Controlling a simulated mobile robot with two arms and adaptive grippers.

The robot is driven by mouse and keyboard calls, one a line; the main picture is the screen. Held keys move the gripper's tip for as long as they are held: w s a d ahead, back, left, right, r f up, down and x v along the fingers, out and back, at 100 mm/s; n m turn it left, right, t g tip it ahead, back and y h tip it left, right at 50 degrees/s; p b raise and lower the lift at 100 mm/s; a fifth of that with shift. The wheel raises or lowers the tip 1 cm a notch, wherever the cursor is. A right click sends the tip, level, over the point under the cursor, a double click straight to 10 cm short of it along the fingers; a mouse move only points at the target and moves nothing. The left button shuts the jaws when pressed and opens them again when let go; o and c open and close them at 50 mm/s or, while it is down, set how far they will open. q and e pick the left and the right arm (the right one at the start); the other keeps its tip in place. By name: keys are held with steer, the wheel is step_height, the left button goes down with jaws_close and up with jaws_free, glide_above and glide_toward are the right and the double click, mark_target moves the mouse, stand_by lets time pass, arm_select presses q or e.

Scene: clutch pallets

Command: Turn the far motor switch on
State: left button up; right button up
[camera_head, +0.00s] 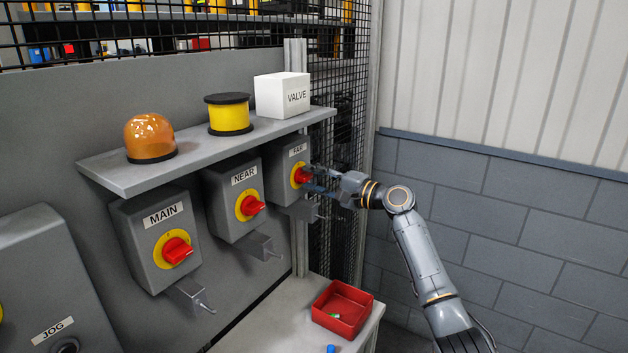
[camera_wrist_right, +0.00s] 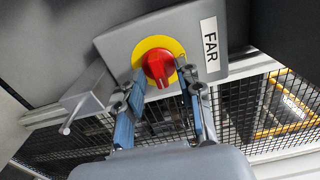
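The FAR switch box (camera_head: 284,169) is grey and hangs under the shelf, rightmost of the three labelled boxes. Its red knob (camera_head: 301,176) sits on a yellow disc; in the wrist view the red knob (camera_wrist_right: 159,68) shows with its yellow plate around it. My right gripper (camera_head: 314,179) is at the FAR knob. In the wrist view my right gripper (camera_wrist_right: 158,83) has its two fingers apart, one on each side of the knob. I cannot tell whether the fingertips touch it. My left gripper is not in view.
The NEAR box (camera_head: 232,213) and MAIN box (camera_head: 150,262) hang to the left, with metal hasps below. The shelf (camera_head: 190,146) above holds an amber lamp, a yellow spool and a white VALVE box (camera_head: 283,95). A red bin (camera_head: 342,309) stands on the table below.

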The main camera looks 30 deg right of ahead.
steer(key=v, duration=1.2)
steer(key=shift+f, duration=0.1)
